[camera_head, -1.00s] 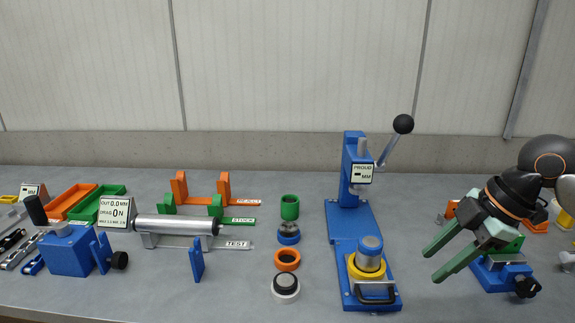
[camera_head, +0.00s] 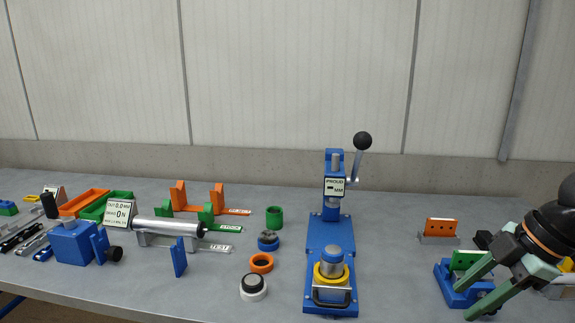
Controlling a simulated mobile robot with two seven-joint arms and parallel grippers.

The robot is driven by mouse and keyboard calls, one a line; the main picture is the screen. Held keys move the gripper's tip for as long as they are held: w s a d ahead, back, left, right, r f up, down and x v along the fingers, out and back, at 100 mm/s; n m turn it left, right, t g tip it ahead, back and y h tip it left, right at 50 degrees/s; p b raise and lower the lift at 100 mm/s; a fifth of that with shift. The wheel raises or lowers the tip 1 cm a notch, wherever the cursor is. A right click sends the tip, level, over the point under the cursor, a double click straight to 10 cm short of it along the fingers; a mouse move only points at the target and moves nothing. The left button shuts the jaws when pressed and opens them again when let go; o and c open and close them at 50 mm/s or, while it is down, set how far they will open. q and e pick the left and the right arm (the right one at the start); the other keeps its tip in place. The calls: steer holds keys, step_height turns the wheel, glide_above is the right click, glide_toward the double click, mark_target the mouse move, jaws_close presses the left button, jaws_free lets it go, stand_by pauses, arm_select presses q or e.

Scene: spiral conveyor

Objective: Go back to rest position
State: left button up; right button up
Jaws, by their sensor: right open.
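My right gripper (camera_head: 484,290) is at the lower right of the head view. Its two green fingers are apart with nothing between them. They point left and overlap the view of a blue fixture (camera_head: 447,293) with a green block on it. My left gripper is not in the view. A blue press (camera_head: 329,232) with a black-knobbed lever stands left of the right gripper, apart from it.
Several rings and caps, such as a green ring (camera_head: 274,217) and an orange ring (camera_head: 261,263), stand left of the press. A steel roller (camera_head: 168,226) lies on a stand near a blue gauge block (camera_head: 72,243). Bare table lies between the press and right gripper.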

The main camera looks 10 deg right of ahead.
steer(key=w+a+f+n+t+y+p, duration=0.1)
steer(key=a+t+y, duration=0.2)
steer(key=a+y, duration=0.6)
steer(key=w+a+f+t+y+p, duration=0.1)
steer(key=w+a+t+y+p, duration=0.15)
steer(key=a+y, duration=0.65)
step_height(320, 180, down, 19)
steer(key=s+d+m+t+h, duration=0.25)
steer(key=m+t+h, duration=0.45)
steer(key=m+h, duration=0.75)
steer(key=s+f+g+h+p, duration=0.1)
steer(key=s+f+g+h, duration=0.4)
steer(key=s+f, duration=0.8)
steer(key=shift+s+f+g, duration=0.25)
steer(key=shift+f+g, duration=0.5)
steer(key=shift+f, duration=0.05)
steer(key=shift+a, duration=0.1)
